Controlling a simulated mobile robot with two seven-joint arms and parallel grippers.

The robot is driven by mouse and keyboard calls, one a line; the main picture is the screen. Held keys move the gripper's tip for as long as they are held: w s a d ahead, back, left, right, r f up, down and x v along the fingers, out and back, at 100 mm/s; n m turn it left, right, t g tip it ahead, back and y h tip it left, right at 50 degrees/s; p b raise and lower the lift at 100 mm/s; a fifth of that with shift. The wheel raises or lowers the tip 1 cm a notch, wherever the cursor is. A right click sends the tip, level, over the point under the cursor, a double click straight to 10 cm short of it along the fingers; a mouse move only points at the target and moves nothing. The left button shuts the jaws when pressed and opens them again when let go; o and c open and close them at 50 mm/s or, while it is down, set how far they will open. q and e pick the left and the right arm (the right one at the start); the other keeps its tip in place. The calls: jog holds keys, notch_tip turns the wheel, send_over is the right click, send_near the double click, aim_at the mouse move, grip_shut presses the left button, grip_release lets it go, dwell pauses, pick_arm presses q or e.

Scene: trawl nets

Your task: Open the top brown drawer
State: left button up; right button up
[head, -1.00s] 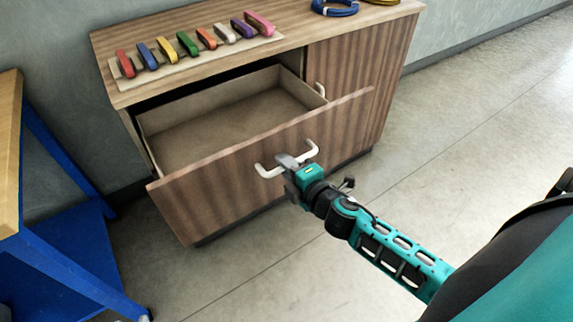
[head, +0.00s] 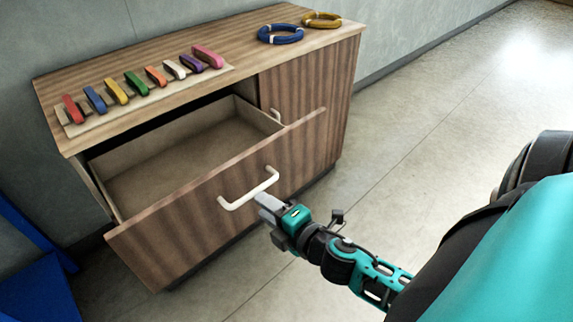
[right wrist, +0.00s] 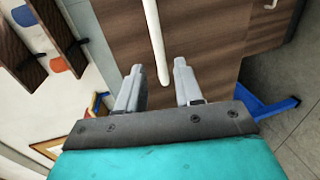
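The top brown drawer (head: 175,240) is pulled well out of the wooden cabinet, and its inside looks empty. Its white bar handle (head: 247,189) is on the drawer front, and the handle also shows in the right wrist view (right wrist: 154,40). My left gripper is not in view.
The cabinet top (head: 240,56) holds a board with several coloured tools (head: 137,84), a blue ring (head: 280,34) and a yellow ring (head: 321,20). A cabinet door (head: 300,88) is right of the drawer. A blue frame (head: 40,285) stands at left. The floor at right is clear.

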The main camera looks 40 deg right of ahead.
jog(key=v, duration=0.6)
jog(key=shift+b, duration=0.35)
jog(key=s+a+f+m+g+p, duration=0.1)
jog(key=a+f+m+g, duration=0.1)
jog(key=m, duration=0.6)
jog(key=s+a+f+m+g+y+p, duration=0.1)
jog(key=a+f+m+g, duration=0.1)
jog(key=a+f+m, duration=0.3)
notch_tip(320, 180, down, 3)
jog(key=m, duration=0.3)
jog(key=shift+s+r+g, duration=0.25)
jog(key=shift+g, duration=0.15)
jog(key=shift+d+m, duration=0.1)
jog(key=shift+m, duration=0.2)
